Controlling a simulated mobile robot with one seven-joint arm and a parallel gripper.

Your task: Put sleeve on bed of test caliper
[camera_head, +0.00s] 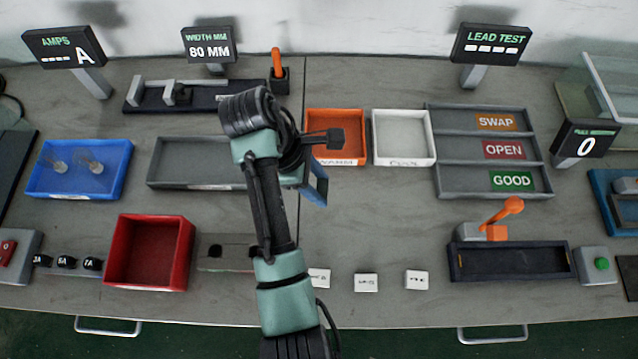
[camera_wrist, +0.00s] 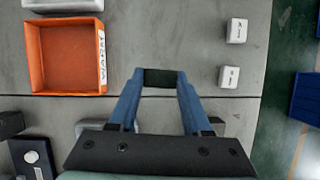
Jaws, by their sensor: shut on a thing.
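My gripper (camera_wrist: 160,82) is shut on a dark, block-like sleeve (camera_wrist: 160,77), which spans the gap between the tips of its two blue fingers in the wrist view. In the head view my gripper (camera_head: 318,188) hangs over the middle of the bench, in front of the orange tray; the sleeve cannot be made out there. The test caliper (camera_head: 215,102) is at the back left, a long dark bed with upright grey jaws at its left part. It stands behind and left of my gripper, below the display reading 80 MM (camera_head: 209,46).
The orange tray (camera_head: 336,157) and white tray (camera_head: 402,162) stand behind my gripper. A grey tray (camera_head: 190,182) and blue tray (camera_head: 50,190) lie in front of the caliper. An orange-handled lever (camera_head: 277,65) rises at the caliper's right end. Small white blocks (camera_head: 366,283) lie in front.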

